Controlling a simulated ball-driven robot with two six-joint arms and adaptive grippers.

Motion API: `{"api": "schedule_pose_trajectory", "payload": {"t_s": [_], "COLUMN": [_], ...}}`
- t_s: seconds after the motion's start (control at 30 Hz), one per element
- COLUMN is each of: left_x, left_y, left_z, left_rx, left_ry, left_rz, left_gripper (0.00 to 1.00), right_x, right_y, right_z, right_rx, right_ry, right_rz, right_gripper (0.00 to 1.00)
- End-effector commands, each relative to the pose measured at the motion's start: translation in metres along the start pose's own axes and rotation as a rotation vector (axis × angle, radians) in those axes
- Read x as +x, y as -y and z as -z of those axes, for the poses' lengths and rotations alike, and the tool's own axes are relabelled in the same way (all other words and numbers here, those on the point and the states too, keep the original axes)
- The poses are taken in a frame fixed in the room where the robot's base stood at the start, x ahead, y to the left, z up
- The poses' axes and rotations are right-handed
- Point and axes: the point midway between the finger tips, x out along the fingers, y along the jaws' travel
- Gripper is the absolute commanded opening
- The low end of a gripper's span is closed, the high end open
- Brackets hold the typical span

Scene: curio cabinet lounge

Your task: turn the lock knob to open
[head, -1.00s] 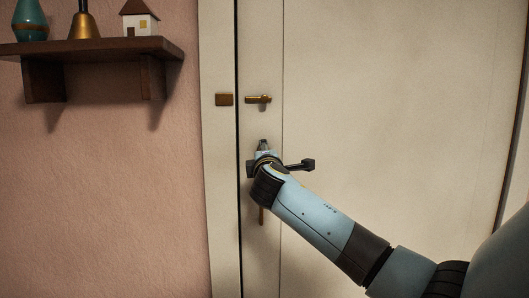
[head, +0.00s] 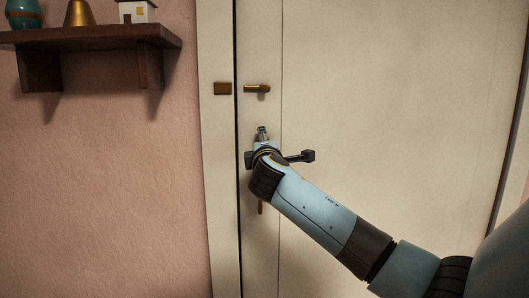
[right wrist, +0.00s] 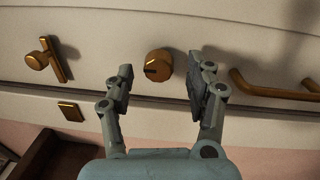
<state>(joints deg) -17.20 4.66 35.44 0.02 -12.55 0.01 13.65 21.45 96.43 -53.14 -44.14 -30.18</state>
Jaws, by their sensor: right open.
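The lock knob (right wrist: 158,65) is a round brass knob with a dark slot, on the white door (head: 390,90). In the right wrist view it sits between the two fingertips of my right gripper (right wrist: 162,76). The fingers are open, one on each side, with visible gaps to the knob. In the head view my right gripper (head: 262,133) is at the door's left edge, and the gripper and forearm hide the knob. My left gripper is not in view.
A brass latch (head: 257,88) is above the gripper, with a brass plate (head: 222,88) on the frame beside it. A brass pull handle (right wrist: 270,88) is on the knob's other side. A dark wall shelf (head: 100,40) holding ornaments is at upper left.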

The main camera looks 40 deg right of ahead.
Motion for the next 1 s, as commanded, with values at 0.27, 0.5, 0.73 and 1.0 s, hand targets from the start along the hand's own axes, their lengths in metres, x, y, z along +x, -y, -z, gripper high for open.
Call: {"api": "schedule_pose_trajectory", "payload": {"t_s": [0.27,0.5,0.73,1.0], "left_x": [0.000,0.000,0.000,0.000], "left_y": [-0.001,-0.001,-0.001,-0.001], "left_z": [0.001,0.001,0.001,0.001], "left_rx": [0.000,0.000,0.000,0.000], "left_ry": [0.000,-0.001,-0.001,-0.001], "left_rz": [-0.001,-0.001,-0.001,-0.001], "left_gripper": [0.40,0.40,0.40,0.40], "right_x": [-0.063,-0.100,-0.107,-0.106], "right_y": [0.002,0.002,0.001,0.001], "right_z": [0.000,0.000,0.000,0.000], "right_rx": [0.001,0.000,0.000,-0.001], "right_ry": [-0.002,-0.001,0.000,0.000], "right_rz": [0.004,0.003,0.002,0.002], "right_gripper": [0.55,0.55,0.55,0.55]}}
